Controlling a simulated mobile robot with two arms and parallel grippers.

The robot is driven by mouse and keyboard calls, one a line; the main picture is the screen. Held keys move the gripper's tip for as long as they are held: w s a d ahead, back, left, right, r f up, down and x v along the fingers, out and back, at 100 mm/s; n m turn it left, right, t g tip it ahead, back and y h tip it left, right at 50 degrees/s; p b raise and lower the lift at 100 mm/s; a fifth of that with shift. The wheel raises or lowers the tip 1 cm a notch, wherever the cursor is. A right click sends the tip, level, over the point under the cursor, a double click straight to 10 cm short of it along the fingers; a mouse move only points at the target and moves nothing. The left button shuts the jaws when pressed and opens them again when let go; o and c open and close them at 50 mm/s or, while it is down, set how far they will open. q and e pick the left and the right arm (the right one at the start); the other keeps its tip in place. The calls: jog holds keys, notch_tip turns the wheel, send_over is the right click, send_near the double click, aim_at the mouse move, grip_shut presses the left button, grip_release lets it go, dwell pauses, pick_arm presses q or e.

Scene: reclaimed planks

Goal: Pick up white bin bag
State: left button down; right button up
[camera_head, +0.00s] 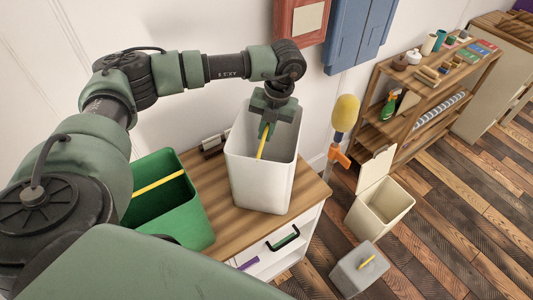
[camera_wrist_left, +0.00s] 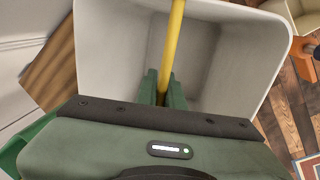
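The white bin (camera_head: 262,178), a tall open box, stands upright on the wooden cabinet top. It fills much of the left wrist view (camera_wrist_left: 102,55). A yellow bar (camera_head: 262,146) runs across its opening, and it also shows in the wrist view (camera_wrist_left: 174,40). I see no separate loose bag; the inside looks smooth and pale. My left gripper (camera_head: 266,128) points down into the bin's mouth. Its fingers (camera_wrist_left: 164,90) are close together, one on each side of the yellow bar, and look shut on it. My right gripper is in neither view.
A green bin (camera_head: 178,213) with a yellow bar stands left on the cabinet top (camera_head: 305,192). A loaded shelf (camera_head: 425,95) is at the right. Frames hang on the wall behind.

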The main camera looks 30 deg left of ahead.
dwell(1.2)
pick_arm(q)
jog(key=shift+r, duration=0.15)
dwell(0.3)
notch_tip(320, 180, up, 9)
jog(key=b, duration=0.3)
jog(key=shift+w+r, duration=0.1)
jog(key=shift+r, duration=0.1)
notch_tip(320, 180, up, 10)
jog(key=shift+r+p, duration=0.2)
jog(key=shift+p, duration=0.15)
